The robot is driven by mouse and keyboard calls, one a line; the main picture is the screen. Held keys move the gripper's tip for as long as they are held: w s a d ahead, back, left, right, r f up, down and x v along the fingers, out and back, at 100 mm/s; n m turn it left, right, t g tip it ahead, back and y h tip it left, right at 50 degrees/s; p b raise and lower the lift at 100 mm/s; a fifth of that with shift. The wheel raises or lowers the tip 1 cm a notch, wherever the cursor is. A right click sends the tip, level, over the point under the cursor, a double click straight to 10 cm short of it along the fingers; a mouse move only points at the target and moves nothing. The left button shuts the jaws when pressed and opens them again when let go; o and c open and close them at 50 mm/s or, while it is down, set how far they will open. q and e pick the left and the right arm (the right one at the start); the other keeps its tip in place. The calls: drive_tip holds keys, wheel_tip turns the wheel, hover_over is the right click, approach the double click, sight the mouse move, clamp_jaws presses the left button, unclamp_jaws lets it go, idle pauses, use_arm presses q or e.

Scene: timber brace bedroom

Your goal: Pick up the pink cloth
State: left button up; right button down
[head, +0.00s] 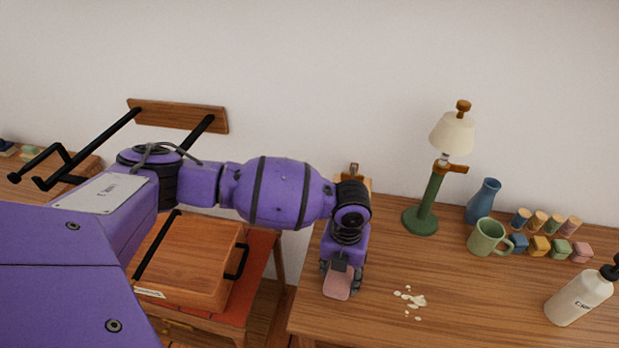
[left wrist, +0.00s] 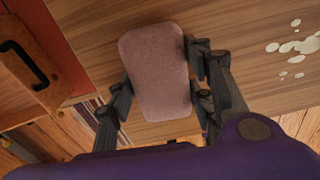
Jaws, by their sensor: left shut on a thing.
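The pink cloth (left wrist: 158,72) is a small rounded pad between the fingers of my left gripper (left wrist: 160,88) in the left wrist view. The fingers press on its two long sides. In the head view the left gripper (head: 341,272) points down at the left end of the wooden table (head: 450,290), and the pink cloth (head: 338,284) shows at its tip. I cannot tell whether the cloth still touches the tabletop. My right gripper is in neither view.
White spilled spots (head: 412,299) lie right of the gripper. A wooden case (head: 190,262) sits left, across a gap.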

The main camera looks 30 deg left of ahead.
use_arm(q)
drive_tip(key=shift+w+r, duration=0.1)
drive_tip(key=shift+r, duration=0.45)
wheel_tip(320, 180, up, 3)
drive_tip(key=shift+f, duration=0.2)
drive_tip(key=s+d+r, duration=0.2)
drive_tip(key=r, duration=0.1)
drive_tip(key=s+d+r+p, duration=0.1)
drive_tip(key=r, duration=0.1)
drive_tip(key=shift+s+r, duration=0.2)
drive_tip(key=shift+s, duration=0.2)
drive_tip(key=s+d+r, duration=0.4)
drive_tip(key=s+d, duration=0.1)
drive_tip(key=s, duration=0.2)
drive_tip(key=shift+s+d, duration=0.15)
drive_tip(key=shift+s, duration=0.2)
